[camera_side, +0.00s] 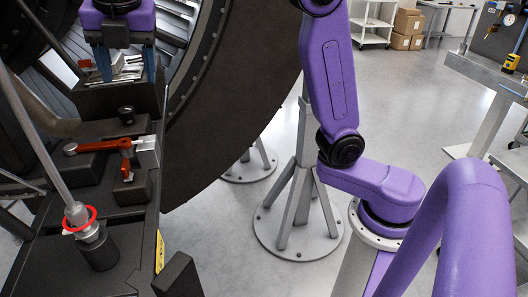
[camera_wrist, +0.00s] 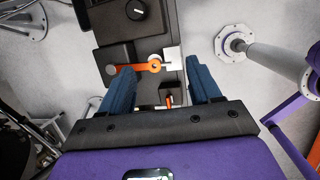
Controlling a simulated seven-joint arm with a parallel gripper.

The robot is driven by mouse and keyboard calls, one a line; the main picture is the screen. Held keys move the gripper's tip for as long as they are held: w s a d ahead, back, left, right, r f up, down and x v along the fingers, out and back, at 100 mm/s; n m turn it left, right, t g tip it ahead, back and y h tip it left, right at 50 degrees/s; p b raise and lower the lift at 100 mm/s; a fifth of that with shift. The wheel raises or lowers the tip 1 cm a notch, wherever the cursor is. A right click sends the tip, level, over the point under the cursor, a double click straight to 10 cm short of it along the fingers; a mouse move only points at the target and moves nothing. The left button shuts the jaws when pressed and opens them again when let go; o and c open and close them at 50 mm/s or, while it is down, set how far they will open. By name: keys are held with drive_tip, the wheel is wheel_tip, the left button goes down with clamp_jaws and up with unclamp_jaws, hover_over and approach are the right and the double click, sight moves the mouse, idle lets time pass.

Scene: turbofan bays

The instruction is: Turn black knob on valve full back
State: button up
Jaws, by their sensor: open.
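A round black knob (camera_side: 127,115) stands on a dark block on the bay's bench. In the wrist view the knob (camera_wrist: 136,9) is at the top edge, with a small white mark on its face. My gripper (camera_side: 127,76) is open, with its blue fingers pointing down above and behind the knob in the side view. The wrist view shows the two fingers of my gripper (camera_wrist: 161,82) spread wide with nothing gripped; the knob lies beyond their tips. They do not touch it.
An orange-red lever (camera_side: 97,146) with a silver block (camera_side: 147,152) lies in front of the knob. A smaller red-orange handle (camera_side: 127,172) is just below it. A hose with a red ring (camera_side: 79,219) rises at left. The large dark engine ring (camera_side: 225,110) stands close on the right.

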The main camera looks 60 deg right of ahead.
drive_tip(key=s+d+f+m, duration=0.3)
drive_tip(key=s+f, duration=0.2)
drive_tip(key=s, duration=0.1)
drive_tip(key=s+d+f+m+g+y, duration=0.1)
drive_tip(key=s+d+f+m, duration=0.2)
drive_tip(key=s+f, duration=0.3)
drive_tip(key=s+d+f+m+g, duration=0.1)
drive_tip(key=s+d+f+m, duration=0.3)
drive_tip(key=s, duration=0.3)
drive_tip(key=shift+s+f, duration=0.3)
drive_tip(key=shift+f, duration=0.45)
